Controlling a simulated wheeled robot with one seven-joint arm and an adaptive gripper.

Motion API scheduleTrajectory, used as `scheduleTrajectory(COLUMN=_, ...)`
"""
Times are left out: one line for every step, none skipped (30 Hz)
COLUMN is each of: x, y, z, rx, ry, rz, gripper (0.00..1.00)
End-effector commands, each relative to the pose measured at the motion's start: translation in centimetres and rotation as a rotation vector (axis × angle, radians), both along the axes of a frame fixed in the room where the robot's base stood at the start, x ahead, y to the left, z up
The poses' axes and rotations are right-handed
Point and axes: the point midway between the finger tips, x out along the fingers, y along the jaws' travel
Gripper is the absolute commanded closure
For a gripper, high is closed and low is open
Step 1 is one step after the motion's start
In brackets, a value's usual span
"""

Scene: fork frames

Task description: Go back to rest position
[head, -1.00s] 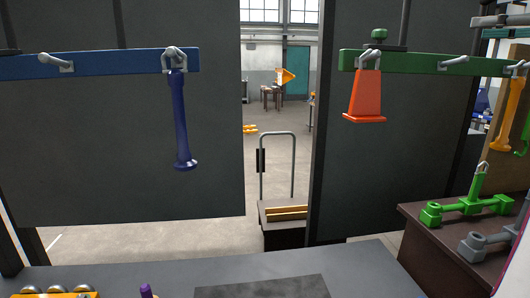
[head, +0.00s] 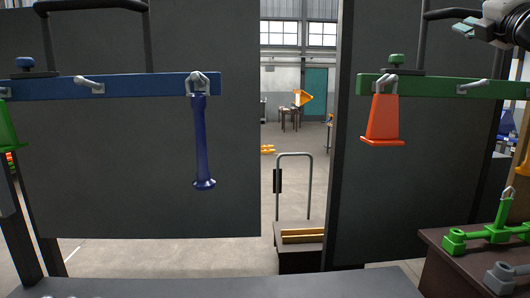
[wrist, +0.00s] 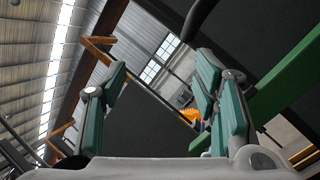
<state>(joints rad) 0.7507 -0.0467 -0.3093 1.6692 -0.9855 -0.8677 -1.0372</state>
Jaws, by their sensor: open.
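My gripper (head: 468,27) shows at the upper right of the head view, close to the green rail (head: 435,84). In the wrist view its two teal-padded fingers (wrist: 162,95) stand wide apart with nothing between them. The wrist view looks up and across at the roof and windows. Part of the green rail (wrist: 285,80) shows beyond the right finger there.
An orange-red tapered piece (head: 383,120) hangs from the green rail. A dark blue piece (head: 202,145) hangs from the blue rail (head: 130,85), with a green piece (head: 8,128) at far left. Green (head: 490,234) and grey fixtures stand on a brown cabinet (head: 440,265). A trolley (head: 300,245) stands beyond the gap.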

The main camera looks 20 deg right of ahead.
Motion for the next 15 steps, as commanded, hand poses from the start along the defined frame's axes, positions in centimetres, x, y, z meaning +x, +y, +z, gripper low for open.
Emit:
scheduleTrajectory(x=0.6, y=1.5, z=-0.5, rx=0.141, ry=-0.035, rz=0.009, gripper=0.45)
scheduleTrajectory(x=0.8, y=2.1, z=-1.2, rx=0.23, ry=-0.051, rz=0.009, gripper=0.45)
scheduleTrajectory(x=1.1, y=2.9, z=-2.2, rx=0.349, ry=-0.068, rz=0.011, gripper=0.45)
scheduleTrajectory(x=1.3, y=3.6, z=-3.2, rx=0.441, ry=-0.079, rz=0.013, gripper=0.45)
scheduleTrajectory(x=1.5, y=4.4, z=-4.2, rx=0.532, ry=-0.086, rz=0.014, gripper=0.45)
scheduleTrajectory(x=1.7, y=5.5, z=-5.9, rx=0.653, ry=-0.089, rz=0.013, gripper=0.45)
scheduleTrajectory(x=1.8, y=6.6, z=-7.3, rx=0.745, ry=-0.088, rz=0.012, gripper=0.45)
scheduleTrajectory(x=1.9, y=7.6, z=-8.8, rx=0.836, ry=-0.085, rz=0.011, gripper=0.45)
scheduleTrajectory(x=1.9, y=9.2, z=-10.9, rx=0.958, ry=-0.075, rz=0.005, gripper=0.45)
scheduleTrajectory(x=1.8, y=10.4, z=-12.6, rx=1.046, ry=-0.064, rz=-0.001, gripper=0.45)
scheduleTrajectory(x=1.6, y=11.7, z=-14.2, rx=1.13, ry=-0.052, rz=-0.01, gripper=0.45)
scheduleTrajectory(x=1.4, y=13.4, z=-16.4, rx=1.234, ry=-0.031, rz=-0.023, gripper=0.45)
scheduleTrajectory(x=1.1, y=14.6, z=-18.0, rx=1.307, ry=-0.015, rz=-0.035, gripper=0.45)
scheduleTrajectory(x=0.7, y=15.9, z=-19.6, rx=1.376, ry=0.004, rz=-0.05, gripper=0.45)
scheduleTrajectory(x=0.2, y=17.7, z=-21.7, rx=1.464, ry=0.032, rz=-0.07, gripper=0.45)
